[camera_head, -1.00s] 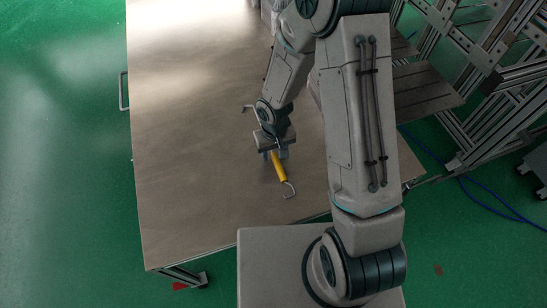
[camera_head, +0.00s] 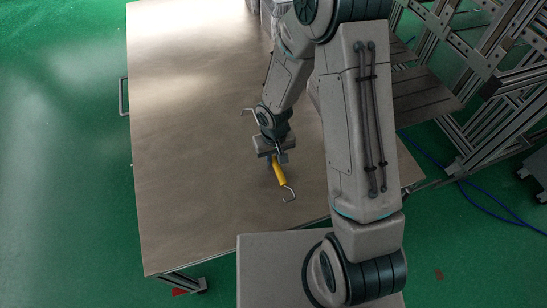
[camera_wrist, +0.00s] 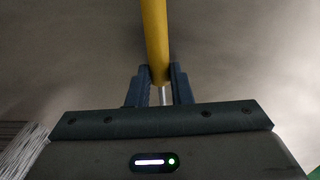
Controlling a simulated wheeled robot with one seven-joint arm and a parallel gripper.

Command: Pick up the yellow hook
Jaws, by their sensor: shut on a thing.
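The yellow hook (camera_head: 279,172) has a yellow middle part and bent metal ends. In the head view one bent metal end points toward the front of the table and another shows at the upper left, beside my wrist. My gripper (camera_head: 275,157) is shut on the hook; it appears slightly above the table. In the wrist view my gripper's dark fingers (camera_wrist: 160,84) press on both sides of the hook (camera_wrist: 154,40), near where the yellow part meets a metal rod. My gripper hides part of the hook in the head view.
A metal frame rack (camera_head: 490,90) stands on the green floor to the right. A blue cable (camera_head: 490,208) lies on the floor there.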

